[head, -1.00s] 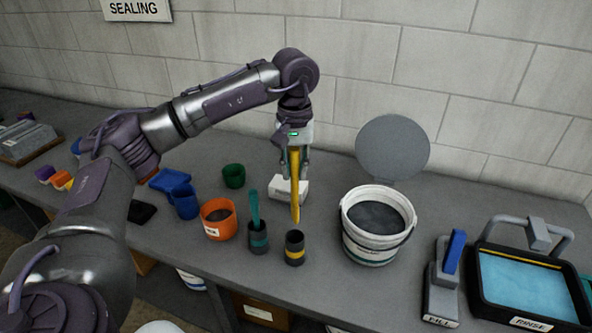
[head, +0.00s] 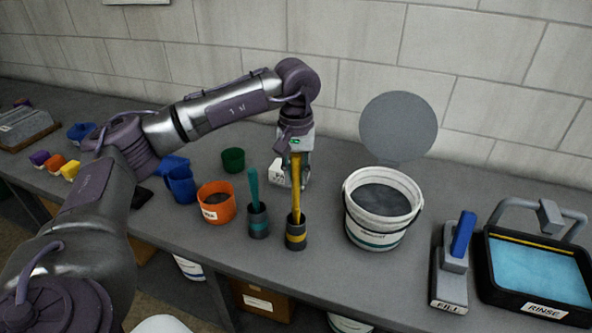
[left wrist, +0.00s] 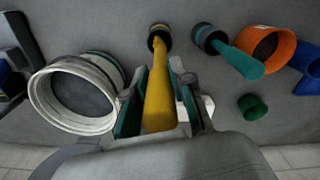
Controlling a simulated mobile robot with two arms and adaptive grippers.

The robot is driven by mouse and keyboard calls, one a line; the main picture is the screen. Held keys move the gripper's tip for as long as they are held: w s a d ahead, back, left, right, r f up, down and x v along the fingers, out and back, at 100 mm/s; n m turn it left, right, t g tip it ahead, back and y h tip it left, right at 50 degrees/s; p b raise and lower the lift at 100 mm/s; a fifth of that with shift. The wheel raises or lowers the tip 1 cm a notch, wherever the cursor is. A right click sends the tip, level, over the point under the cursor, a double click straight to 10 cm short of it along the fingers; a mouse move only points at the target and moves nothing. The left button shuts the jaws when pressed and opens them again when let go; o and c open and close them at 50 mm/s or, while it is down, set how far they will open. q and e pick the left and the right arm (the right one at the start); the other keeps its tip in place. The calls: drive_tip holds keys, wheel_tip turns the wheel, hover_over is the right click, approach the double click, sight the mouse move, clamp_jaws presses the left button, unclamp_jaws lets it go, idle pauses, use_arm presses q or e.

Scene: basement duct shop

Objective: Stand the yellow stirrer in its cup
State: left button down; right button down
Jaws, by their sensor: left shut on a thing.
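My left gripper (head: 300,181) is shut on the yellow stirrer (head: 296,196), which hangs upright from its fingers. The stirrer also shows between the fingers in the left wrist view (left wrist: 158,98). Its cup is dark grey with a yellow band (head: 296,238) and stands on the bench right below the gripper. The stirrer's lower end goes in at the cup's mouth and is hidden there; how deep it sits I cannot tell. The left wrist view shows the cup (left wrist: 159,33) at the stirrer's far end. My right gripper is not in view.
Close left of the cup stands a matching cup (head: 258,226) holding a teal stirrer (head: 254,187). An orange cup (head: 216,203) is further left. A white bucket (head: 382,210) stands to the right, with bare bench between. A green cup (head: 233,160) is behind.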

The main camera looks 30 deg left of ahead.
sight(297, 155)
use_arm(q)
drive_tip(key=shift+f+b, duration=1.35)
drive_tip(key=shift+f, duration=0.8)
drive_tip(key=c, duration=0.9)
unclamp_jaws()
drive_tip(key=shift+r, duration=0.2)
wheel_tip(297, 155, up, 12)
drive_tip(key=shift+f, duration=0.15)
drive_tip(key=shift+f, duration=0.1)
